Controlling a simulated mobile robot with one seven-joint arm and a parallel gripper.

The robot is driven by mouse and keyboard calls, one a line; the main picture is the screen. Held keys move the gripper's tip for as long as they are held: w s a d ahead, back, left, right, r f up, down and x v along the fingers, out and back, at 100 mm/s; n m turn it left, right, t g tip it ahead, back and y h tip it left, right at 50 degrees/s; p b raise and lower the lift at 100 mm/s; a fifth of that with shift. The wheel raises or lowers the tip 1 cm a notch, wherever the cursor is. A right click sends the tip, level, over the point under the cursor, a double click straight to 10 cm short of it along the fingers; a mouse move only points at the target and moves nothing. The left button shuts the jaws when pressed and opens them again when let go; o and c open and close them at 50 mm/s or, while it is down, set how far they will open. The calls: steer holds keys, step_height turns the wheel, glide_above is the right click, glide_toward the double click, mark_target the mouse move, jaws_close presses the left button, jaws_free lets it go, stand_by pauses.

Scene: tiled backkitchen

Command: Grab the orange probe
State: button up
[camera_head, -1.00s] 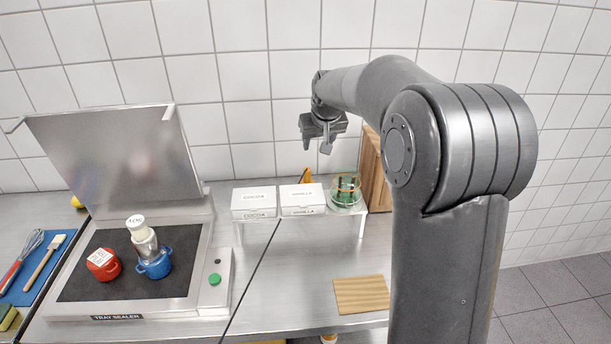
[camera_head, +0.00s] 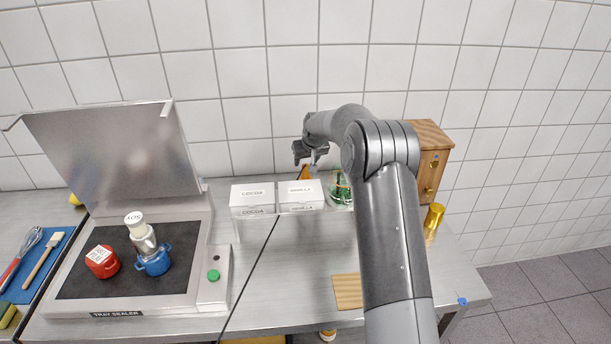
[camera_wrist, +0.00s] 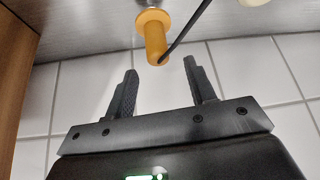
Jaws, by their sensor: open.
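The orange probe (camera_wrist: 154,34) shows in the wrist view as an orange handle with a wider collar. Its near end lies just ahead of the gap between my fingertips. A thin dark rod or cable passes beside it. In the head view only a small orange part (camera_head: 305,171) shows behind the white boxes, partly hidden by my gripper. My gripper (camera_wrist: 161,70) is open and empty, with one finger on each side of the handle's line. In the head view my gripper (camera_head: 309,158) hangs just above the orange part, near the tiled wall.
White cocoa (camera_head: 252,198) and vanilla (camera_head: 300,195) boxes and a glass bowl (camera_head: 341,192) with green things stand on a raised shelf in front. A wooden cabinet (camera_head: 432,160) is at the right, near a gold cup (camera_head: 434,216). The tray sealer (camera_head: 205,290) is at the left.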

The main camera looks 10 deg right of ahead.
mark_target(307, 167)
steer(key=shift+f, duration=0.7)
steer(key=x, duration=0.4)
steer(key=shift+s+d+f, duration=0.1)
steer(key=shift+s+f, duration=0.15)
steer(key=shift+f, duration=0.2)
steer(key=shift+c, duration=0.5)
steer(key=c, duration=0.9)
steer(key=shift+c, duration=0.4)
steer(key=shift+r, duration=0.15)
